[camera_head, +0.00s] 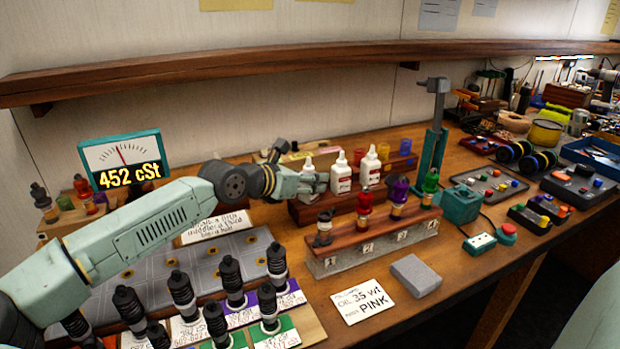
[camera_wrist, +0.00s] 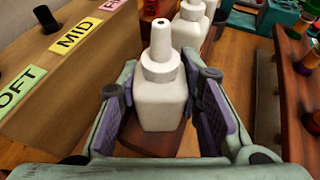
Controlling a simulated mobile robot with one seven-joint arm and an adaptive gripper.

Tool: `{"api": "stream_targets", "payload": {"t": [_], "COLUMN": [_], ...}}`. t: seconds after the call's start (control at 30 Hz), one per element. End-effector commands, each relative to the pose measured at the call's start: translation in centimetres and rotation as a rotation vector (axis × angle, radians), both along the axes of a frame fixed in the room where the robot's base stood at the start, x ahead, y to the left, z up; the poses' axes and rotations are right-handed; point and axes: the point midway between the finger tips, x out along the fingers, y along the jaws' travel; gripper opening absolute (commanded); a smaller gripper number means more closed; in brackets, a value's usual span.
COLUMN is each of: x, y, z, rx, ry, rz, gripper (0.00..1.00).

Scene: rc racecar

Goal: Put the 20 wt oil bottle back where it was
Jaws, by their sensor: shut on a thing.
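Three white oil bottles with pointed nozzles stand in a row along a brown wooden rack (camera_head: 302,214) in the head view. My gripper (camera_head: 306,184) reaches the left-most white bottle (camera_head: 308,165). In the wrist view my gripper (camera_wrist: 163,122) is shut around the lower body of this white bottle (camera_wrist: 160,98), one finger on each side. The bottle is upright at the near end of the rack's wood (camera_wrist: 150,140). I cannot tell whether its base rests there. Its label is hidden, so its weight cannot be read. The middle bottle (camera_head: 340,174) and right bottle (camera_head: 369,166) stand beyond it.
A wooden block with SOFT, MID and another tag (camera_wrist: 75,38) stands left of my gripper. A numbered stand (camera_head: 375,245) with colored shocks is in front of the rack. A teal post tool (camera_head: 432,150) stands right. A viscosity display (camera_head: 124,163) reads 452 cSt.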

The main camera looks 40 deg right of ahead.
Motion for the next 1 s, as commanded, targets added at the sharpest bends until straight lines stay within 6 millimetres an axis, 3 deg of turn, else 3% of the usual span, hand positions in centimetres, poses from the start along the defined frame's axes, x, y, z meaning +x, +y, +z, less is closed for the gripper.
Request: {"api": "stream_targets", "payload": {"t": [0.13, 0.17, 0.43, 0.83, 1.0], "x": [0.0, 0.0, 0.0, 0.0, -0.3], "y": [0.0, 0.0, 0.0, 0.0, 2.7], "z": [-0.4, -0.3, -0.3, 0.3, 1.2], "rx": [0.0, 0.0, 0.0, 0.0, -0.001], "ry": [0.0, 0.0, 0.0, 0.0, 0.0], "rz": [0.0, 0.0, 0.0, 0.0, 0.003], "gripper": [0.04, 0.34, 0.52, 0.52, 0.52]}}
